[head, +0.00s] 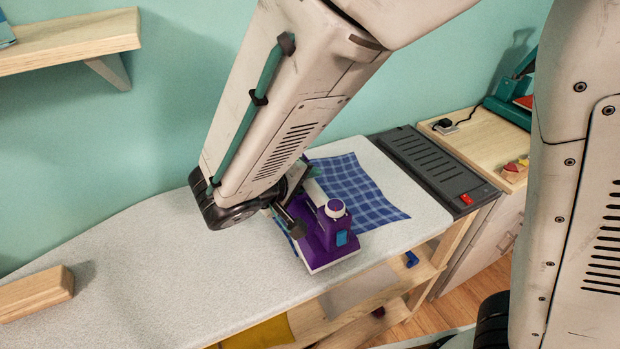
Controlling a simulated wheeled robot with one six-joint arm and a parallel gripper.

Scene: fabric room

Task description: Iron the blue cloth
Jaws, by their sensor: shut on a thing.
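The blue checked cloth (366,193) lies flat on the right part of the grey ironing board (130,240). The purple iron (318,240) stands at the cloth's left and front side, its pale soleplate down; I cannot tell whether it rests on the cloth or just above it. A bit of blue cloth shows at the iron's left. My gripper (297,197) is at the iron's upper rear, shut on it. My own arm hides most of the fingers and the cloth's left part.
A dark slotted iron rest (425,165) with a red switch lies at the board's right end. A wooden block (36,293) sits at the board's left front. A wooden side table (480,140) stands at right. A wall shelf (60,42) is at upper left. The board's left half is mostly clear.

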